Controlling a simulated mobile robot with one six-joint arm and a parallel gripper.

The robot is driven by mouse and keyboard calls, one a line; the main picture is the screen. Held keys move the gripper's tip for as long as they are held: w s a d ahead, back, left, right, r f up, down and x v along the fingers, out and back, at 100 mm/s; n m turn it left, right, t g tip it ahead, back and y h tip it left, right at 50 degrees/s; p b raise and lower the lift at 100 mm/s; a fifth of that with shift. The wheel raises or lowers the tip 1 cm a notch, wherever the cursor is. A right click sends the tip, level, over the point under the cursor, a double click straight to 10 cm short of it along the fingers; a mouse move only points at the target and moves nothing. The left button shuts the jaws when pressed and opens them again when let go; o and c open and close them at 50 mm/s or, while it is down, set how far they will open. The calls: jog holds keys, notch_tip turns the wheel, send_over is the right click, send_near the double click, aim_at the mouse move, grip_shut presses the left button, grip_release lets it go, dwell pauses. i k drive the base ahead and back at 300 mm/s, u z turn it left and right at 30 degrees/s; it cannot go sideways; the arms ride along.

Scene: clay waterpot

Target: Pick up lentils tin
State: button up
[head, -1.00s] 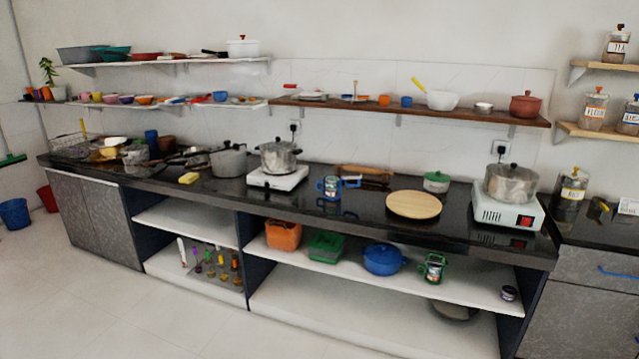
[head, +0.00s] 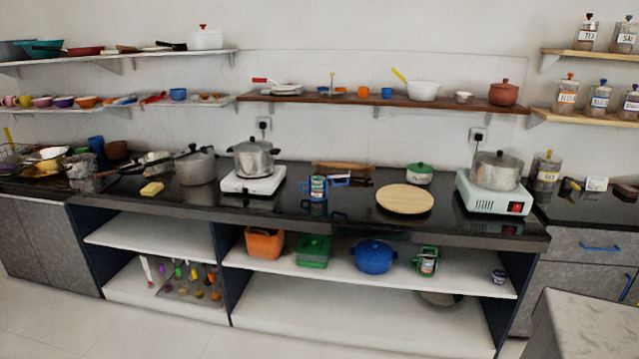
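I cannot read a lentils label on any tin. A small tin with a blue handle or frame (head: 318,188) stands upright on the black counter, left of the round wooden board. A tin in a green frame (head: 427,261) stands on the white shelf below the counter, right of the blue pot. A small dark purple-and-white tin or jar (head: 498,276) sits at that shelf's right end. My gripper is not in view.
The black counter (head: 360,215) also holds a round wooden board (head: 404,198), a green-lidded pot (head: 419,174) and two stoves with pots. A blue pot (head: 374,257) is on the lower shelf. A pale speckled surface (head: 590,320) fills the lower right. Floor shows at lower left.

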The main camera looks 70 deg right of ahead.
aim_at(317, 182)
jog(key=z, duration=0.45)
jog(key=i, duration=1.05)
jog(key=z, duration=0.4)
